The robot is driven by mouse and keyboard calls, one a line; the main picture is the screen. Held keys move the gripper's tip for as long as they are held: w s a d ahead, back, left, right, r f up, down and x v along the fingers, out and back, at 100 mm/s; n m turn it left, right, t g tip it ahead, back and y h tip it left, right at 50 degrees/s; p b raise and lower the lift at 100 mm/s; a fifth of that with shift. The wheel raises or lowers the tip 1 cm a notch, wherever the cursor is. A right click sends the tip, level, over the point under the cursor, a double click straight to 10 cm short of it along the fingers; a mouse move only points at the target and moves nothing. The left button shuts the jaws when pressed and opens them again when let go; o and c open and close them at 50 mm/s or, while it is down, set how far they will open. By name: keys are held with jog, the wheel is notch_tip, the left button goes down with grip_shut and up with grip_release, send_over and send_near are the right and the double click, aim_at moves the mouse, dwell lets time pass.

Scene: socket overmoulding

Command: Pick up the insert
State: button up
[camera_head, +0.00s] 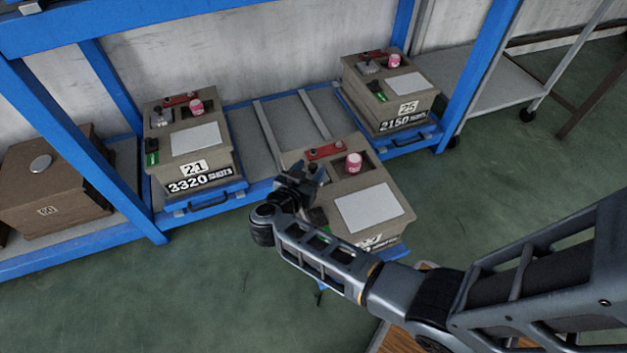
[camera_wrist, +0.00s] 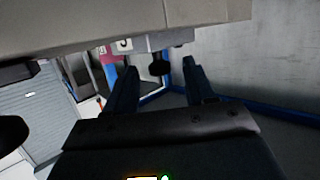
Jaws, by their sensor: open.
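My gripper (camera_head: 300,178) is over the left side of the middle tan box (camera_head: 330,222), which is pulled out in front of the rack. In the wrist view my gripper (camera_wrist: 159,68) is open, with its fingers apart. A grey piece (camera_wrist: 145,44) with a dark rounded end (camera_wrist: 159,66) shows between the fingertips; it may be the insert. I cannot tell if the fingers touch it. In the head view my gripper hides that part of the box. Similar grey pieces sit in the left box (camera_head: 162,118) and the right box (camera_head: 369,68).
The middle box also holds a pink jar (camera_head: 353,163) and a red part (camera_head: 324,151). The left box (camera_head: 210,160) and right box (camera_head: 405,108) stand on the blue rack (camera_head: 130,185). A brown box (camera_head: 55,185) is at the far left. Green floor (camera_head: 200,300) is open in front.

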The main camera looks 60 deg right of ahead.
jog(key=shift+w+d, duration=0.1)
jog(key=shift+d, duration=0.15)
jog(key=shift+c, duration=0.3)
grip_shut()
